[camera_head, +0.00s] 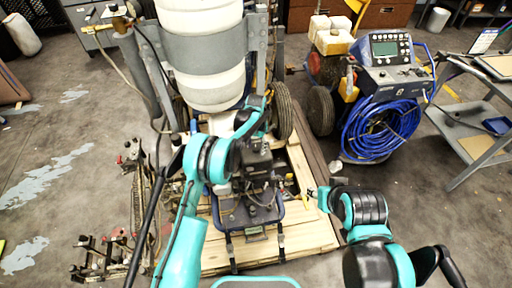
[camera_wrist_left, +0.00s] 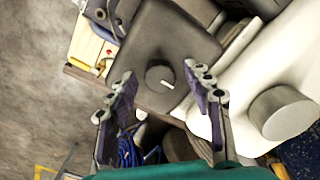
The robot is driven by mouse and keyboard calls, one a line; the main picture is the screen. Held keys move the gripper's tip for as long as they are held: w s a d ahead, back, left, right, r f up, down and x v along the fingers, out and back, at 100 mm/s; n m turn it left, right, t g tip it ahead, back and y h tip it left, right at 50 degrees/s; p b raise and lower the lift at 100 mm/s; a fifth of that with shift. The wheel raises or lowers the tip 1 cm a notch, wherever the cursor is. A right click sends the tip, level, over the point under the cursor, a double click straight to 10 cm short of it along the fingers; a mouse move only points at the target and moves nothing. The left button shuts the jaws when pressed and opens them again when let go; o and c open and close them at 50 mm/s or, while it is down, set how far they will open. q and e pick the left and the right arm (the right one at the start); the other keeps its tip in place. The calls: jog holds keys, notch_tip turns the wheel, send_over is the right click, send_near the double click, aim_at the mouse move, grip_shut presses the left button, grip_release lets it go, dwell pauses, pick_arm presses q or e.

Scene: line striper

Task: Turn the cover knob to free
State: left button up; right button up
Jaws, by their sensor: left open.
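The cover knob (camera_wrist_left: 160,78) is a round dark knob with a short white mark, on a dark grey cover (camera_wrist_left: 178,35) in the left wrist view. My left gripper (camera_wrist_left: 161,74) is open, with one finger on each side of the knob and visible space between. I cannot tell how far above the knob the fingertips are. In the head view my left arm reaches to the machine below the white tank (camera_head: 205,80), and I cannot make out the knob there. My right arm is at the lower right, its gripper (camera_head: 313,194) small and unclear beside the machine.
The machine stands on a wooden pallet (camera_head: 310,236). A wheeled unit with a coiled blue hose (camera_head: 383,130) stands at the right, near a grey metal shelf (camera_head: 468,135). A metal frame with hoses lies at the left. The floor at far left is mostly clear.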

pick_arm(q)
jog(key=c, duration=1.2)
jog(key=shift+o, duration=0.2)
jog(key=m, duration=0.4)
jog(key=shift+m, duration=0.3)
jog(key=m, duration=0.4)
jog(key=shift+m+b, duration=0.3)
jog(key=shift+b, duration=0.1)
jog(key=m, duration=0.4)
jog(key=shift+m, duration=2.3)
